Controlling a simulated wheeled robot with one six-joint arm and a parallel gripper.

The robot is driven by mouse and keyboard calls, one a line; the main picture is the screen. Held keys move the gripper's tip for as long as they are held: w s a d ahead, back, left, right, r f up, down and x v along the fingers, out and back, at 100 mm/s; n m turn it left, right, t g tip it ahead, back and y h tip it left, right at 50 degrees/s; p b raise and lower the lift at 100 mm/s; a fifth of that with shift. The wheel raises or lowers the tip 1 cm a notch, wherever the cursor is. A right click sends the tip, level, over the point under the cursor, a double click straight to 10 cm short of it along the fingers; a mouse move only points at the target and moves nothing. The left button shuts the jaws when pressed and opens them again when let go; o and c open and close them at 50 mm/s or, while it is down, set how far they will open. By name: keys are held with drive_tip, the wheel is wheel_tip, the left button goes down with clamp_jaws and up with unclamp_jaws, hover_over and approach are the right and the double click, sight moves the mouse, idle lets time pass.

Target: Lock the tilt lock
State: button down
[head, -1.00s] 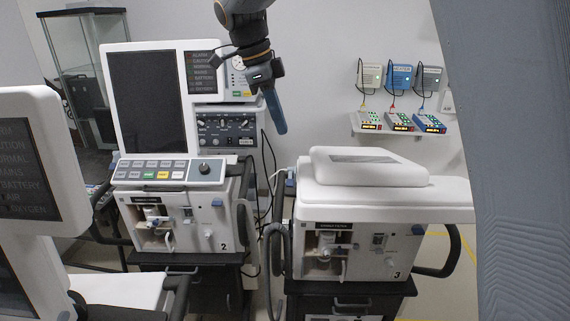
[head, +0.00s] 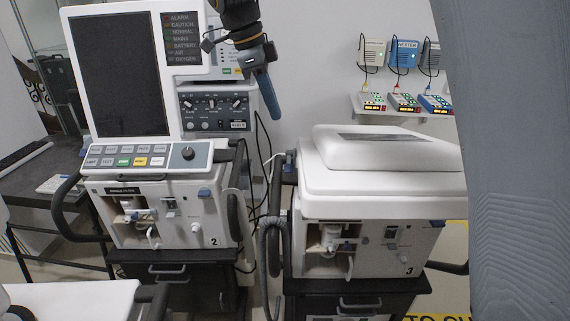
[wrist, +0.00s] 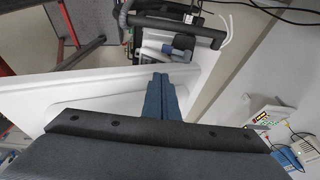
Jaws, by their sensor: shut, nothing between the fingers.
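My gripper (head: 270,108) hangs fingers down in the head view, above the gap between ventilator 2 (head: 170,225) and ventilator 3 (head: 375,205). Its blue fingers (wrist: 160,78) are together and empty in the wrist view. Ventilator 2 has its screen upright; the top unit of ventilator 3 lies flat. A small blue part (head: 290,155) sits at the left rear side of ventilator 3 and may be the tilt lock. A blue lever-like part (wrist: 178,53) shows beyond my fingertips in the wrist view, apart from them; I cannot tell whether it is locked.
Grey hoses (head: 272,255) and cables hang between the two ventilators. A wall shelf (head: 372,112) with several small devices is at the right rear. A dark desk (head: 45,175) stands at the left. My own grey column blocks the right side.

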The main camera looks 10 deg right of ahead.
wheel_tip(320, 180, down, 3)
drive_tip(key=b, duration=0.2)
drive_tip(key=p, duration=0.5)
hover_over(290, 168)
drive_tip(key=a, duration=0.1)
drive_tip(key=f, duration=0.7)
drive_tip(key=s+f, duration=0.1)
drive_tip(key=f, duration=0.3)
drive_tip(key=shift+a+f, duration=0.2)
drive_tip(key=shift+f, duration=0.05)
drive_tip(key=shift+w+f+p, duration=0.3)
drive_tip(key=shift+f, duration=0.35)
